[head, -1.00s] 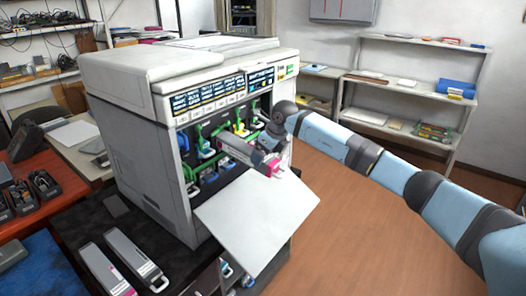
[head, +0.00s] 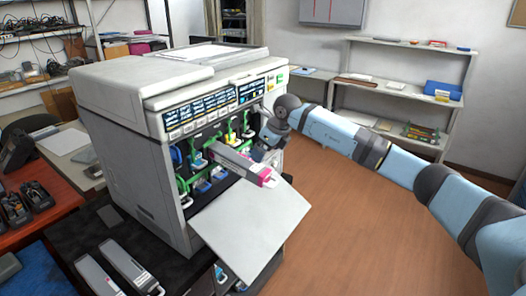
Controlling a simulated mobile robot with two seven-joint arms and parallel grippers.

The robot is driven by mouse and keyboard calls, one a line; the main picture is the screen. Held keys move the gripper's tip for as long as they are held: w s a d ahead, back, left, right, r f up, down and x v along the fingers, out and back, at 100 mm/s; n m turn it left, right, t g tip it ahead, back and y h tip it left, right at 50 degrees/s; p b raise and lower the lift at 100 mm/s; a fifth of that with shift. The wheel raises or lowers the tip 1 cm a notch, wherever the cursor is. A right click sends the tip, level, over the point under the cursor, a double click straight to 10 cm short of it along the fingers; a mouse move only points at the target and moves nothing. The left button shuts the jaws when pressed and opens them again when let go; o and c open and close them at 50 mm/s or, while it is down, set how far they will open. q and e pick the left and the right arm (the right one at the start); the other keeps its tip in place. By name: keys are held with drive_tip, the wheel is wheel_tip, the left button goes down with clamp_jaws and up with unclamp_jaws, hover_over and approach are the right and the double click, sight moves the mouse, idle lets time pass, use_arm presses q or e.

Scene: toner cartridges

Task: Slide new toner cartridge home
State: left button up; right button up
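A grey toner cartridge (head: 236,164) with a magenta-marked end sticks out of the open front of the printer (head: 127,130). Its inner end is among the green-handled slots, and its outer end hangs over the lowered front flap. My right gripper (head: 259,152) comes down beside the cartridge's outer part, on its far right side. The fingers are small and partly hidden, so I cannot tell whether they touch it or how far apart they are. My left gripper is not in view.
The lowered white flap (head: 238,226) juts out below the slots. Two more cartridges (head: 97,274) (head: 128,264) lie on the dark table at lower left. A shelf unit (head: 398,95) stands at the back right. The wooden floor to the right is clear.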

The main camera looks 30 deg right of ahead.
drive_tip(key=shift+s+r, duration=0.2)
drive_tip(key=shift+r, duration=0.1)
